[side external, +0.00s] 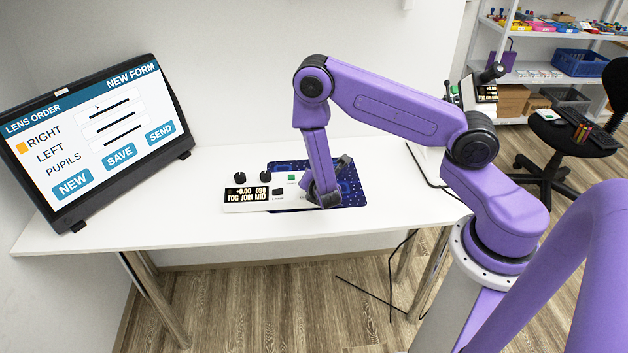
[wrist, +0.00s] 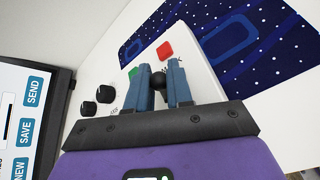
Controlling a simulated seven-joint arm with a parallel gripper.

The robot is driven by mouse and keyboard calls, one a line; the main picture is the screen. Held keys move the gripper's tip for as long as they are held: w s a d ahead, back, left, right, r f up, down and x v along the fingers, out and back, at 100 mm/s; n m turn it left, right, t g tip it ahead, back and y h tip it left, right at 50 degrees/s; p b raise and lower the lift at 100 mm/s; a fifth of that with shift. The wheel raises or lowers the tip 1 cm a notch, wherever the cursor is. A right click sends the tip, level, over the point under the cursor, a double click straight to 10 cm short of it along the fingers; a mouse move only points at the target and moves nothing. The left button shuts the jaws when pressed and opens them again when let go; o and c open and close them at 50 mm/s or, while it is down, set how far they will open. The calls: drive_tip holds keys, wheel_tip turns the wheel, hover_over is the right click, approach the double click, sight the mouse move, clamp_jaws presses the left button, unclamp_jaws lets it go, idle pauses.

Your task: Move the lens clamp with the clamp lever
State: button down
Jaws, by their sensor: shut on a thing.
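The white console (side external: 262,205) lies on the desk, partly on a dark blue dotted mat. In the wrist view the console (wrist: 206,78) spreads out beyond my gripper (wrist: 159,69). The gripper's two blue fingers are shut on a black ball knob (wrist: 157,80), which looks like the end of the clamp lever. The lever's shaft is mostly hidden by the fingers. In the side view my gripper (side external: 322,198) is low at the console's right end, and its fingertips and the lever are hard to make out there. I cannot pick out the lens clamp itself.
Two black knobs (side external: 252,177), a green button (side external: 291,177) and a lit display (side external: 246,195) are on the console. A red button (wrist: 165,50) is near the fingers. An order screen (side external: 95,140) stands at the left. The desk's front left (side external: 130,225) is clear.

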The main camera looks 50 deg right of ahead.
drive_tip(key=shift+f, duration=0.1)
drive_tip(key=c, duration=1.1)
unclamp_jaws()
drive_tip(key=v, duration=1.7)
drive_tip(key=shift+s+a, duration=0.15)
drive_tip(key=shift+s, duration=0.05)
drive_tip(key=s+a+r+m+g+y, duration=0.1)
drive_tip(key=s+r+m+g+y, duration=0.1)
drive_tip(key=s+r, duration=0.3)
drive_tip(key=s+r+m+g+y, duration=0.3)
drive_tip(key=s+r+g, duration=0.1)
drive_tip(key=s, duration=0.3)
drive_tip(key=s+a+r+m+g+y, duration=0.1)
drive_tip(key=s+r+m+g+y, duration=0.1)
drive_tip(key=s+r, duration=0.4)
drive_tip(key=shift+s+a+r+m+g+y, duration=0.3)
drive_tip(key=shift+s+m+g+y, duration=0.1)
drive_tip(key=shift+s+m+y, duration=0.25)
